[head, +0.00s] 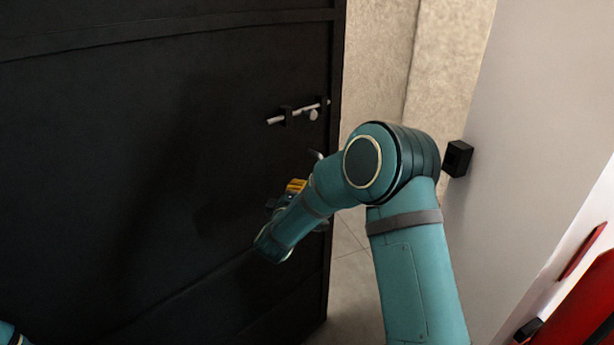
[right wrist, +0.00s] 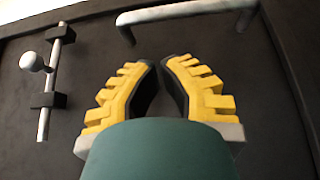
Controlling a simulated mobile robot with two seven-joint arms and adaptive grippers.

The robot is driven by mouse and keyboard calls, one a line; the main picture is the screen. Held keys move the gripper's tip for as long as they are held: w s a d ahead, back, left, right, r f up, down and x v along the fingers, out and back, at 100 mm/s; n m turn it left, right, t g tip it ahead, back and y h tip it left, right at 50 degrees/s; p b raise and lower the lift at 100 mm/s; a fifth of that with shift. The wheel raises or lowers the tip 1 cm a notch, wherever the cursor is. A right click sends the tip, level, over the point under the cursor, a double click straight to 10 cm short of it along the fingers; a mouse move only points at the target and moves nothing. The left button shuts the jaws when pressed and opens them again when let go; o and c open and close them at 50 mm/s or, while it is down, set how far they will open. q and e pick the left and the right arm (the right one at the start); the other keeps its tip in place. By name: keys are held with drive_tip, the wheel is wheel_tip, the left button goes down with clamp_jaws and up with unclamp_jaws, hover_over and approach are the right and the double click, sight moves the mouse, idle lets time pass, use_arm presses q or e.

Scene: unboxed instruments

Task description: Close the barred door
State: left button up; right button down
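The door (head: 150,150) is a large dark panel filling the left of the head view; it also fills the right wrist view (right wrist: 270,130). Its free edge stands apart from the pale wall on the right. A metal sliding bolt (head: 298,112) with a round knob is on the door; it shows at left in the right wrist view (right wrist: 52,75). A grey bar handle (right wrist: 185,12) lies just beyond my right fingertips. My right gripper (right wrist: 160,62) has yellow fingers drawn nearly together with nothing between them. It is close to the door, below the bolt. My left gripper is out of view.
A black catch block (head: 458,158) sticks out from the pale wall (head: 530,130). A beige wall (head: 385,60) and tiled floor (head: 347,270) show through the opening. A red object (head: 585,300) is at the lower right.

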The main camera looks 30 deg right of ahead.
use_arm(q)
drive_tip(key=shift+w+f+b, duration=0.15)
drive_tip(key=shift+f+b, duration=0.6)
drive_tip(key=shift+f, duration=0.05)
use_arm(e)
drive_tip(key=x, duration=1)
drive_tip(key=shift+s+a, duration=0.1)
